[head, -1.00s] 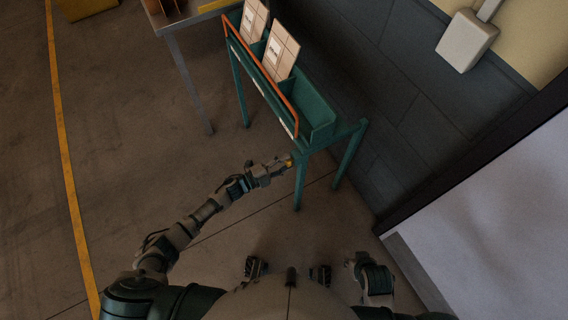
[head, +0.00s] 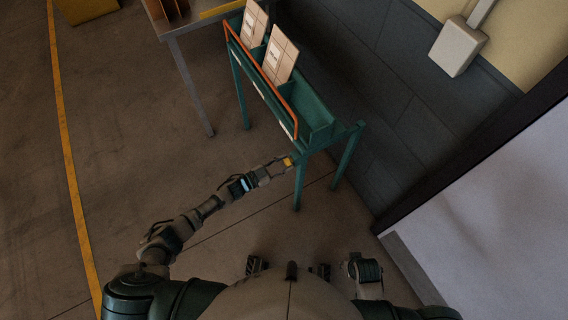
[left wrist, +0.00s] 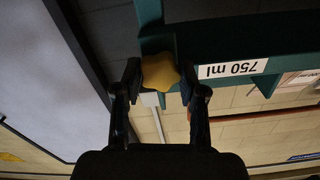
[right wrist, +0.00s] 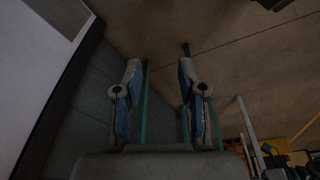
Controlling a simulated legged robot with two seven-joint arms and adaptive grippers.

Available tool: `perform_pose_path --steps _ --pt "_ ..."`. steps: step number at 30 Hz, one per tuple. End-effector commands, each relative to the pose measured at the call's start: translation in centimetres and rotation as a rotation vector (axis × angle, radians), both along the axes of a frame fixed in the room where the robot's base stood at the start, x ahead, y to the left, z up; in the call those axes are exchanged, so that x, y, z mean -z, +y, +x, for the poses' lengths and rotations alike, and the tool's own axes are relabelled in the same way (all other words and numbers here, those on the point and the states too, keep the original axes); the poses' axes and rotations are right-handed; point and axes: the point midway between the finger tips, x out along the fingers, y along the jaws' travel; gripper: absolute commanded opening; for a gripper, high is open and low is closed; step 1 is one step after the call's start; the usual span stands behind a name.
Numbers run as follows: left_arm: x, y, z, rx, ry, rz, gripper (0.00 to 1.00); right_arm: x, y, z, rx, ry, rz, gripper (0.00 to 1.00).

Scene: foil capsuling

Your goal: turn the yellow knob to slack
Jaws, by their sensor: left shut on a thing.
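The yellow knob (head: 288,161) is at the near end of the green rack, below its bin. My right gripper (right wrist: 159,75) is open and empty in the right wrist view, pointing toward the floor and the rack legs.
The green rack (head: 318,137) has an orange rail (head: 262,75) and holds beige cartons (head: 280,58). A grey table (head: 190,85) stands behind it at the left. A dark wall (head: 390,90) is to the right. The floor (head: 120,130) at left is clear.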

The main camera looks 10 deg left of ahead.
Motion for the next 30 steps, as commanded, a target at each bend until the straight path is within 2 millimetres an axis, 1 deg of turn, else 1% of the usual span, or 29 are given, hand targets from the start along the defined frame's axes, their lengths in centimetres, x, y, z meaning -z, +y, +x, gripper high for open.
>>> perform_pose_path --steps 1,6,15,23,30 --pt "0.3 0.3 0.1 -0.007 0.04 -0.015 0.06 0.2 0.0 0.0 0.0 0.002 0.0 0.4" --pt "0.4 0.3 0.1 -0.007 0.162 -0.104 0.06 0.7 0.0 0.1 0.0 0.001 0.0 0.4" --pt "0.5 0.3 0.0 -0.007 0.33 -0.225 0.06 1.2 0.0 0.1 0.0 0.003 -0.001 0.4" --pt "0.5 0.3 0.0 -0.008 0.405 -0.281 0.06 1.4 0.0 0.1 0.0 0.001 0.001 0.4" --pt "0.6 0.3 0.0 -0.007 0.426 -0.294 0.06 1.6 0.0 0.0 -0.001 0.007 0.0 0.4"
